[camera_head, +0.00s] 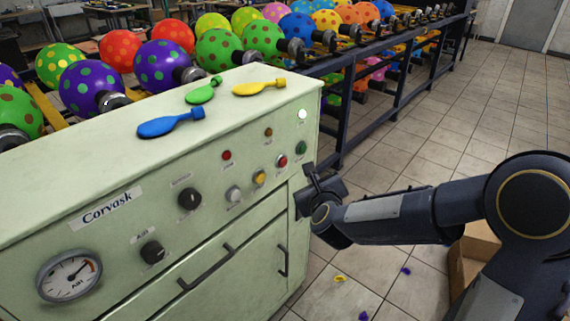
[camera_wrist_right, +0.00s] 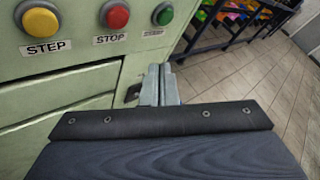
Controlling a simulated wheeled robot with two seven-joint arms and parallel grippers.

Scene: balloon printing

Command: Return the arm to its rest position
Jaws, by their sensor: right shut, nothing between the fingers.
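My right arm comes in from the right in the head view. Its gripper (camera_head: 309,183) is at the right front edge of the pale green machine (camera_head: 225,255), just below the green button (camera_head: 301,148). In the right wrist view the two fingers of my right gripper (camera_wrist_right: 160,82) are together, with nothing between them. They point toward the machine's edge, below the red STOP button (camera_wrist_right: 115,16) and the green button (camera_wrist_right: 163,15). I cannot tell whether the fingers touch the panel. My left gripper is not in view.
Blue (camera_head: 170,123), green (camera_head: 203,91) and yellow (camera_head: 258,88) deflated balloons lie on the machine's top. A rack (camera_head: 400,95) of spotted balloons runs behind. A cardboard box (camera_head: 472,250) stands under my right arm. Small scraps lie on the tiled floor (camera_head: 440,135), which is otherwise open at right.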

